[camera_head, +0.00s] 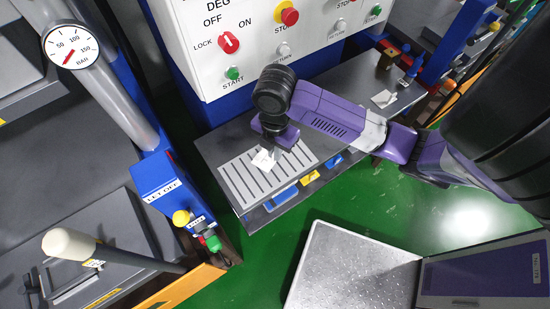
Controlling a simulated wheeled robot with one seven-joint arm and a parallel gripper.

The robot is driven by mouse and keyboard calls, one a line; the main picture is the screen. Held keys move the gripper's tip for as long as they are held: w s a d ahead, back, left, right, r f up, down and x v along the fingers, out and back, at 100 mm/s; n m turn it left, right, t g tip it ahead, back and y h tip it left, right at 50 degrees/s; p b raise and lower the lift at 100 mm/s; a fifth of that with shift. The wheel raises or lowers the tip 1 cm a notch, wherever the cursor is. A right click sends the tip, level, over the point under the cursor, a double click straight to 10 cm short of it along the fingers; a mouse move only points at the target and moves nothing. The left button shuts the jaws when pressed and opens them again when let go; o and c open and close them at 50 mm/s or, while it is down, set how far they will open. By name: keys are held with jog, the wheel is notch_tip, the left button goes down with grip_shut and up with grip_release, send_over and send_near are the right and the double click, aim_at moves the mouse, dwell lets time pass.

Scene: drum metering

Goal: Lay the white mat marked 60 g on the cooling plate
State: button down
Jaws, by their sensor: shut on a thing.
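My gripper (270,150) points down over the slotted grey plate (240,188) at the left end of the dark bench. It is shut on a small white mat (261,161), which is at or just above the plate's upper part. I cannot tell whether the mat touches the plate. The gripper and wrist partly hide the mat, and no 60 g mark can be read on it. Another small white piece (384,98) lies at the right end of the bench.
A white control panel (250,45) with knobs and buttons stands behind the bench. Blue and yellow items (310,177) sit under the bench's front edge. A blue box (160,185) with a yellow knob stands at left. Green floor and a pale speckled platform (350,270) lie in front.

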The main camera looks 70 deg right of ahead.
jog(key=shift+f, duration=2.35)
jog(key=c, duration=1.6)
grip_release()
jog(key=shift+f, duration=0.15)
jog(key=shift+o, duration=0.2)
